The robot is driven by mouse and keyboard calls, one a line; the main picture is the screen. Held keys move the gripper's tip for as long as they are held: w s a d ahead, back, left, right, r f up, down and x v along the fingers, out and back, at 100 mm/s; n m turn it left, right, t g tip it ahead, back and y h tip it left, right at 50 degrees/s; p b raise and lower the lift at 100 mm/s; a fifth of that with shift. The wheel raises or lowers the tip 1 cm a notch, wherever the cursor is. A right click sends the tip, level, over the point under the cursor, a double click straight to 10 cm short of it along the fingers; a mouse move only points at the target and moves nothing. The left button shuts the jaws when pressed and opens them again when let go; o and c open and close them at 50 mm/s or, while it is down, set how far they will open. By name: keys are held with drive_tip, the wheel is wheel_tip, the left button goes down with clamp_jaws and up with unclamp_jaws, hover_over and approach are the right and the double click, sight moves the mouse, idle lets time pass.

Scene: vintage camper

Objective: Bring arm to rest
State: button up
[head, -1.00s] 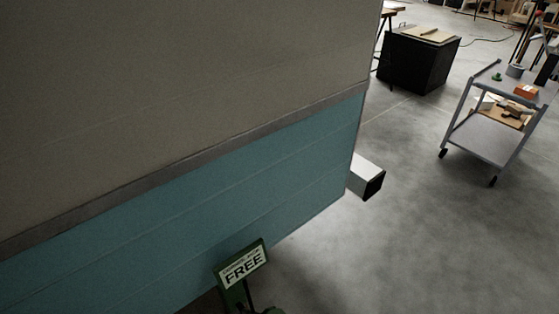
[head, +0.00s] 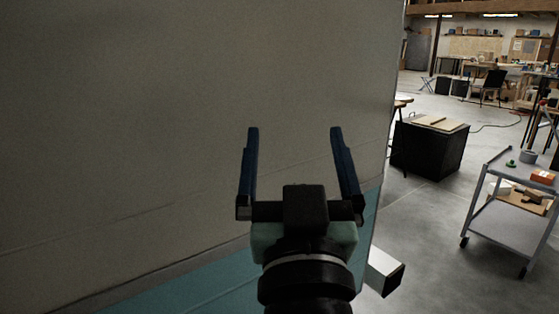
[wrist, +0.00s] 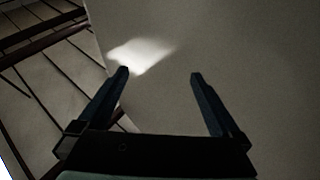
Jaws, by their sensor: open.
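My gripper (head: 296,135) is raised in the lower middle of the head view, its two dark blue fingers pointing up and spread wide apart. Nothing is between them. Behind it is the camper's side wall (head: 150,110), cream above and teal below. In the wrist view my gripper (wrist: 158,76) is also open and empty, in front of a plain pale surface (wrist: 240,50) with a bright patch of light. How far the fingers are from the wall is hard to tell.
A white box-shaped end (head: 383,268) sticks out at the camper's lower right corner. A black box (head: 428,150) and a grey cart (head: 507,228) holding small items stand to the right. Open concrete floor lies between. Dark beams (wrist: 45,35) show at the wrist view's upper left.

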drive_tip(key=s+a+r+t+p, duration=0.1)
drive_tip(key=s+r+t, duration=0.2)
drive_tip(key=s+r, duration=0.35)
drive_tip(key=s+a+r+t+p, duration=0.15)
drive_tip(key=s+r, duration=0.25)
drive_tip(key=r, duration=0.6)
wheel_tip(320, 180, up, 21)
drive_tip(key=p, duration=2.1)
drive_tip(key=shift+w+d, duration=0.35)
drive_tip(key=shift+w, duration=0.05)
